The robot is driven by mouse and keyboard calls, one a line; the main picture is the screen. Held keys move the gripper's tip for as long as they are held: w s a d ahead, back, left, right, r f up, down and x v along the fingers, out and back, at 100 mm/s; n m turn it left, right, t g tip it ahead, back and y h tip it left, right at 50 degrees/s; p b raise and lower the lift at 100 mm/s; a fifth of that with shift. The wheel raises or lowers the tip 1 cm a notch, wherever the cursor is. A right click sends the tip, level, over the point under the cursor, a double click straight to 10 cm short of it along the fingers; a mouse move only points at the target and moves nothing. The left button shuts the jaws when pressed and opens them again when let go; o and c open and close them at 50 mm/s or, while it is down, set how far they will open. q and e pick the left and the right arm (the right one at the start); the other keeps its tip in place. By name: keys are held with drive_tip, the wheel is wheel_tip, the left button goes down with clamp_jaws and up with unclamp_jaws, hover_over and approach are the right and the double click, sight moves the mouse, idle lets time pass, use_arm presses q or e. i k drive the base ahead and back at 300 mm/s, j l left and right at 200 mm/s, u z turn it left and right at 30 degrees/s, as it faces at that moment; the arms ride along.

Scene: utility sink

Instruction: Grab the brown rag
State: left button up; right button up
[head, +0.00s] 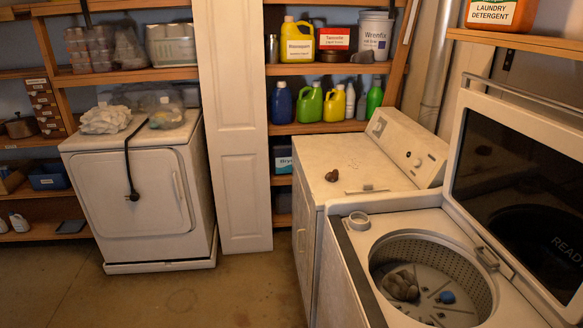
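A crumpled grey-brown cloth-like bundle (400,284) lies inside the drum of the open top-loading washer (350,275), at the left of the drum floor. A small dark brown lump (332,176) sits on top of the white machine (360,160) behind the washer. I cannot tell for sure which of the two is the brown rag. Neither of my grippers is in view.
A blue object (447,297) lies in the drum. The washer's lid (520,180) stands raised at the right. A white dryer (135,190) with pale crumpled cloth (105,119) on top stands at the left. Open floor (200,295) lies in front. Shelves hold bottles.

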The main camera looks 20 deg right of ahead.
sight(333, 177)
drive_tip(key=i+j+z, duration=0.2)
drive_tip(key=i, duration=0.3)
drive_tip(key=i+z, duration=0.2)
drive_tip(key=i, duration=0.25)
